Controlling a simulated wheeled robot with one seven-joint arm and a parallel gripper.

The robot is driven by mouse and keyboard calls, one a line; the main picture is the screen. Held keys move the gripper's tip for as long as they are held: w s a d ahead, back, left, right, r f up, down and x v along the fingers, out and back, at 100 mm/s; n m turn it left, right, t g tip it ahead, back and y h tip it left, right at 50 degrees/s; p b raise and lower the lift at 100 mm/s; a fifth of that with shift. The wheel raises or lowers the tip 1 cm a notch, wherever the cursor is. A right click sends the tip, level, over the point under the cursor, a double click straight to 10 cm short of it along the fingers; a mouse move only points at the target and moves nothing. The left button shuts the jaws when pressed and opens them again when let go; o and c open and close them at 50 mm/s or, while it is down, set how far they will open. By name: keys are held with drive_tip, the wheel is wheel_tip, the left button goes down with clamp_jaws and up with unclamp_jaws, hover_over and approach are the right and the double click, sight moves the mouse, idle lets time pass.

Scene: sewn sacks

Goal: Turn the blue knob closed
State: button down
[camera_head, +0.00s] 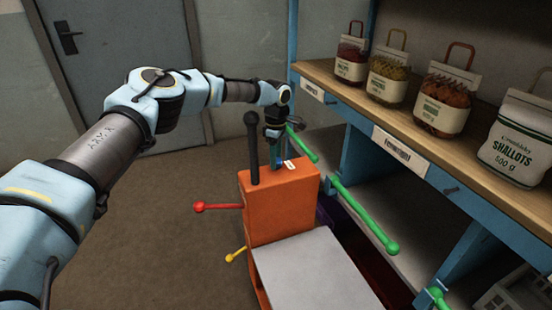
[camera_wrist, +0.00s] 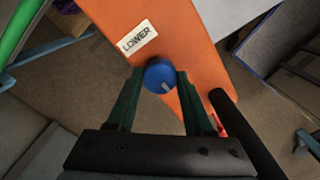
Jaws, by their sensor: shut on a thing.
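The blue knob (camera_wrist: 160,75) sits on the top face of an orange housing (camera_wrist: 182,30), next to a white label reading "LOWER" (camera_wrist: 137,36). In the head view my gripper (camera_head: 276,160) reaches down to the top of the orange housing (camera_head: 280,207). The knob is mostly hidden there behind the fingers.
A black upright lever (camera_head: 253,150) stands close to my gripper. Red (camera_head: 198,207) and yellow (camera_head: 230,257) levers stick out left. Green bars (camera_head: 365,215) and a shelf with bagged goods (camera_head: 440,100) stand right. Open floor lies left.

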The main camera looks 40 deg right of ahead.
drive_tip(key=shift+m, duration=0.5)
drive_tip(key=shift+c, duration=1.4)
unclamp_jaws()
wheel_tip(320, 180, up, 11)
drive_tip(key=b, duration=0.2)
